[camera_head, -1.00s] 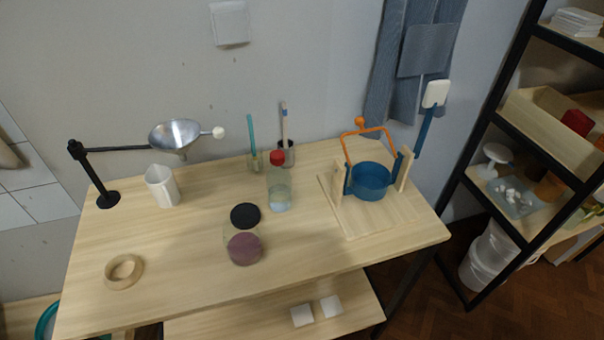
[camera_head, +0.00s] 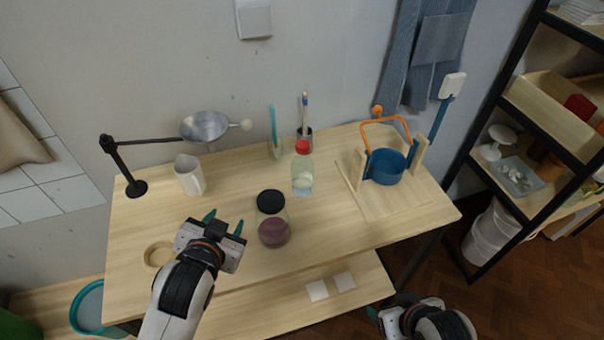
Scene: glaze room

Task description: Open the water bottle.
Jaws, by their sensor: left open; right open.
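The water bottle (camera_head: 302,176) is clear with some water in it. It stands upright on the wooden table, and its red cap (camera_head: 303,147) is on top. My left gripper (camera_head: 224,220) is open and empty over the table's front left part, to the left of and nearer than the bottle. My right gripper (camera_head: 385,310) is low at the bottom of the view, in front of the table's right end and well away from the bottle. Its fingers are only partly visible.
A jar with a black lid (camera_head: 271,202) stands in front of the bottle. Behind are cups with brushes (camera_head: 305,137). A white pitcher (camera_head: 190,176), funnel stand (camera_head: 137,188) and wooden ring (camera_head: 159,254) are left. A blue pot (camera_head: 386,166) stands on a wooden board right.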

